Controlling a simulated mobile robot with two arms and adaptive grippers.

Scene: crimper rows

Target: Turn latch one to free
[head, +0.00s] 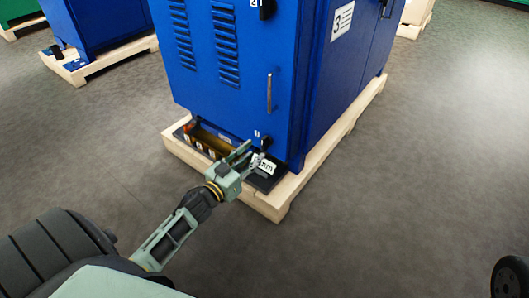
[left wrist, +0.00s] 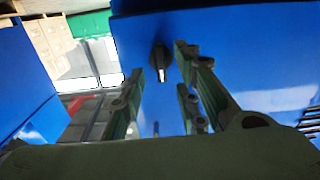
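Latch one (head: 266,142) is a small black knob low on the blue cabinet's door, beside a small label with "1". In the left wrist view the latch (left wrist: 160,58) shows as a dark round base with a pale narrow handle hanging about straight down. My left gripper (head: 254,152) is open and points at the latch. In the wrist view the latch appears between its spread fingers, with no clear contact. The cabinet (head: 222,95) stands upright and its door looks closed. My right gripper is out of view.
A second black latch (head: 266,9) marked "2" sits high on the same door, with a vertical bar handle (head: 269,93) between. A wooden pallet (head: 315,165) and a dark tray (head: 267,183) lie below the gripper. Open floor (head: 400,200) spreads to the right.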

